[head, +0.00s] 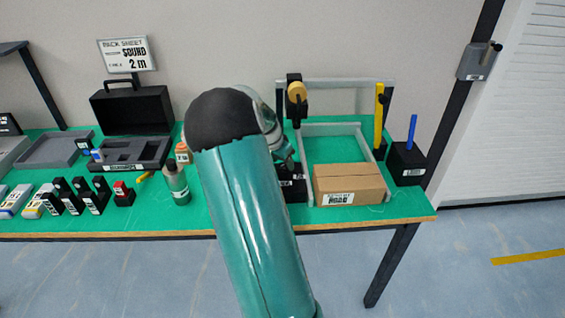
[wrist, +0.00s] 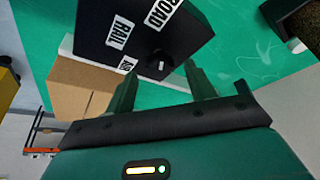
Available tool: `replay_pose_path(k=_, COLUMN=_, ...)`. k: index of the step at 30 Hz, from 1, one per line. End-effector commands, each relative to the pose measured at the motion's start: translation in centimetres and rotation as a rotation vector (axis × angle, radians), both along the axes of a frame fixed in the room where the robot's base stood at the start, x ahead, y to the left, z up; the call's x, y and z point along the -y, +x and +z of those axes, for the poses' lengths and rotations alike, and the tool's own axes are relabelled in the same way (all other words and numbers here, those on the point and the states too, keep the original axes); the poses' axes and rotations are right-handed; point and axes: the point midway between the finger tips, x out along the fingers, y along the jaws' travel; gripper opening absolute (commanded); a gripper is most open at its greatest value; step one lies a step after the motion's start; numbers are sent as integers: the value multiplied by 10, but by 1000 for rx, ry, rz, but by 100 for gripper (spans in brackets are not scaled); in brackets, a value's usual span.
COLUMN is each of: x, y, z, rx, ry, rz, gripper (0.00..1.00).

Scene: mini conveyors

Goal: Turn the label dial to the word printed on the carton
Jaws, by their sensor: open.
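The label dial is a black box (wrist: 185,25) with white word plates. In the wrist view the plates read ROAD and RAIL, and a third one is partly hidden by a finger. Its small black knob (wrist: 160,63) has a white mark. My gripper (wrist: 160,68) is open, with one fingertip on each side of the knob in the picture; I cannot tell if they touch it. In the head view the dial box (head: 294,188) is partly hidden behind my arm. The brown carton (head: 350,180) stands right of it; its label (head: 336,199) is too small to read surely.
A white frame (head: 330,128) stands behind the carton. A yellow post (head: 379,115) and a black block with a blue rod (head: 407,163) are at the right. A grey bottle (head: 176,184) and an open black case (head: 133,110) are on the left.

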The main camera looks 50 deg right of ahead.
Motion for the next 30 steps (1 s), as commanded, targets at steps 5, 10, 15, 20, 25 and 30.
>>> replay_pose_path(k=5, x=-14, y=3, z=34, rx=6, ry=-2, rz=4, gripper=54)
replay_pose_path(k=10, x=-29, y=2, z=70, rx=6, ry=-1, rz=3, gripper=54)
replay_pose_path(k=15, x=-41, y=2, z=99, rx=5, ry=-1, rz=2, gripper=54)
replay_pose_path(k=20, x=-47, y=2, z=113, rx=2, ry=0, rz=1, gripper=54)
replay_pose_path(k=25, x=-48, y=1, z=116, rx=0, ry=1, rz=0, gripper=54)
replay_pose_path(k=30, x=-48, y=2, z=116, rx=0, ry=0, rz=0, gripper=54)
